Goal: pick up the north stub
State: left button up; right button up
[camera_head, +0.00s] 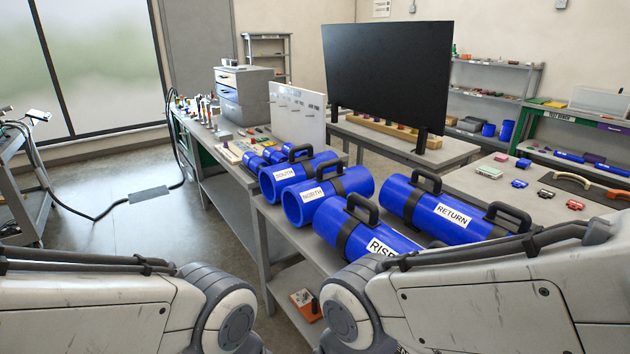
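The north stub is a short blue pipe labelled NORTH (330,194), with a black clamp band and a black handle on top. It lies on the grey bench between the pipe labelled SOUTH (297,175) and the pipe labelled RISER (363,235). Its open end faces the front left. My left arm comes in from the lower left and my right arm from the lower right. Both grippers are outside the view, and only arm links show. Nothing visible touches the north stub.
A blue pipe labelled RETURN (451,213) with two handles lies to the right. A white board (298,116) stands behind the stubs, and a large black screen (388,80) is farther back. Smaller blue pipes (255,160) lie beyond the south stub. The floor at left is open, apart from a cable.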

aim_at(301, 201)
jog(key=k, duration=1.3)
jog(key=z, duration=0.65)
jog(key=i, duration=1.35)
jog(key=u, duration=0.55)
jog(key=i, duration=0.95)
jog(key=u, duration=0.1)
